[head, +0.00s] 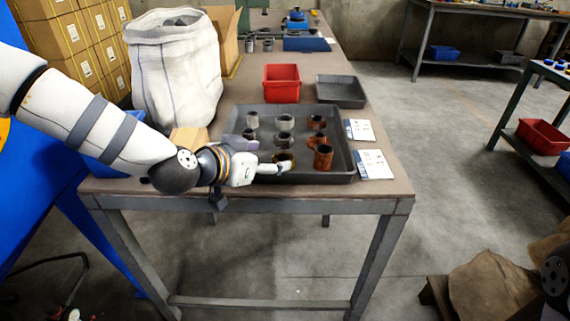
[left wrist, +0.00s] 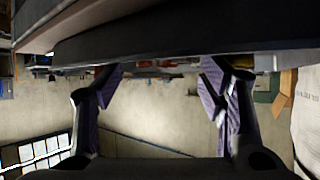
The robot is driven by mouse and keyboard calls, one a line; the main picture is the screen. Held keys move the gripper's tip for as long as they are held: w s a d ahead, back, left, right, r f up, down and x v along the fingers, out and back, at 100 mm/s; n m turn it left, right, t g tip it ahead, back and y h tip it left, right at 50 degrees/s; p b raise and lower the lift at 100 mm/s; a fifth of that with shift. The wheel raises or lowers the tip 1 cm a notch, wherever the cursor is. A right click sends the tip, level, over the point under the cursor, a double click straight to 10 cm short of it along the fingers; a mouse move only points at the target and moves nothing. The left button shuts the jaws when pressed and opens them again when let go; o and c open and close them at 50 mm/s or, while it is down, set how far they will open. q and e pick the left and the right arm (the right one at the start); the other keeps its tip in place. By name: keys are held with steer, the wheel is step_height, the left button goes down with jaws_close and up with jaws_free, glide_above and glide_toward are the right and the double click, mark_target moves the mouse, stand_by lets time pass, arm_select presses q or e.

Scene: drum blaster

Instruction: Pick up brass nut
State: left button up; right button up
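Several short ring-like fittings stand in a dark grey tray (head: 340,176) on the workbench. The one that looks like the brass nut (head: 284,158) is yellowish-brown, in the tray's front row, partly hidden by my gripper. Grey fittings stand left and behind; rust-coloured ones (head: 323,157) stand at right. My left gripper (head: 272,158) reaches over the tray's front left, its fingers close to the brass nut. In the left wrist view the purple-padded fingers (left wrist: 160,78) are spread with nothing clearly between them. A yellowish patch shows by one fingertip, too small to identify.
A red bin (head: 282,83) and an empty grey tray (head: 341,91) stand behind. White cards (head: 373,164) lie right of the fittings tray. A white sack (head: 172,70) and a wooden block (head: 189,139) are at left. The bench's front edge (head: 300,203) is near.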

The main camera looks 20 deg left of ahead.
mark_target(288, 157)
arm_select(q)
steer(key=x, duration=0.4)
steer(key=shift+w+d+f+b, duration=0.2)
steer(key=shift+d+b, duration=0.2)
steer(key=shift+d, duration=0.05)
steer(key=shift+r, duration=0.1)
steer(key=c, duration=1.5)
